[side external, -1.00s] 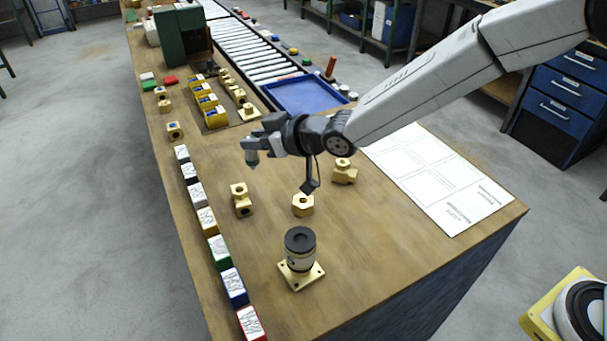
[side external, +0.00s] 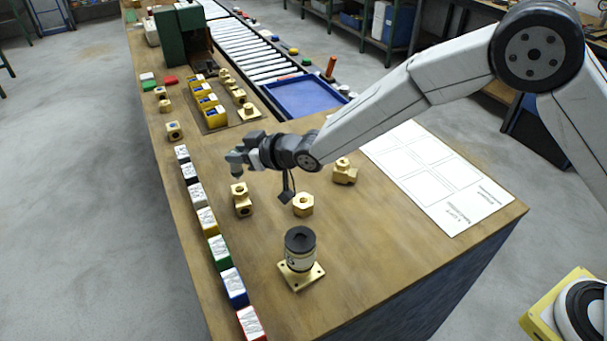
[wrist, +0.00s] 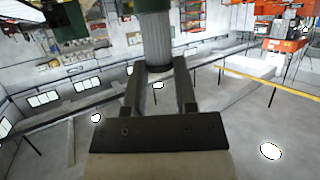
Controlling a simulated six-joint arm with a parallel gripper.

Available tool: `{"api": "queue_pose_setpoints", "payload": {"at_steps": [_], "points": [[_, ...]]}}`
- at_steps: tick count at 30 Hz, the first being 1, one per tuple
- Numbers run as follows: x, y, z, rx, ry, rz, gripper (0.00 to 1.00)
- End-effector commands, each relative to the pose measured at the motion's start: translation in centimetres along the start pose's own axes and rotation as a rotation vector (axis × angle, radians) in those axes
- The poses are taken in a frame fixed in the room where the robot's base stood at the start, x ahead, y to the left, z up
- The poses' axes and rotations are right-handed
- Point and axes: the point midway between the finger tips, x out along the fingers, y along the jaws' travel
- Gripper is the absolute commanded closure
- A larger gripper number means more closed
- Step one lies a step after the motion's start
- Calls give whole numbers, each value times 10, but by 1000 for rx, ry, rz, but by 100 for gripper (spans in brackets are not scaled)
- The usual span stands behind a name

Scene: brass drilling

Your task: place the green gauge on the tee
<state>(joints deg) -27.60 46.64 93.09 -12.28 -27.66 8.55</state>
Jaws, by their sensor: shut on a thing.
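My gripper (side external: 246,150) is shut on a small grey-green cylinder, the green gauge (side external: 235,160). In the wrist view the gauge (wrist: 157,40) stands between the two fingers (wrist: 160,85), with a ribbed grey body and a dark greenish end at the picture's top. A brass fitting that looks like the tee (side external: 242,202) stands on the bench just below the gripper in the side view. A gap shows between the gauge and this fitting. How well they line up in depth cannot be told.
A brass hex fitting (side external: 303,205) and another brass fitting (side external: 344,172) stand to the right. A black-topped cylinder on a brass flange (side external: 300,255) is in front. Labelled coloured blocks line the bench's left edge. A white printed sheet (side external: 440,180) lies at right.

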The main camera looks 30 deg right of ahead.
Motion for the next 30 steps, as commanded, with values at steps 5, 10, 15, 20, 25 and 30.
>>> {"api": "queue_pose_setpoints", "payload": {"at_steps": [5, 10, 15, 20, 25, 30], "points": [[10, 0, 14, 1, -3, 0, 100], [15, 0, 28, 1, -1, 0, 100], [16, 0, 30, 0, 2, 0, 100], [16, 0, 30, 0, 1, 0, 100], [17, 0, 33, 0, 0, 0, 62], [17, 0, 33, 0, 0, 0, 30]]}}
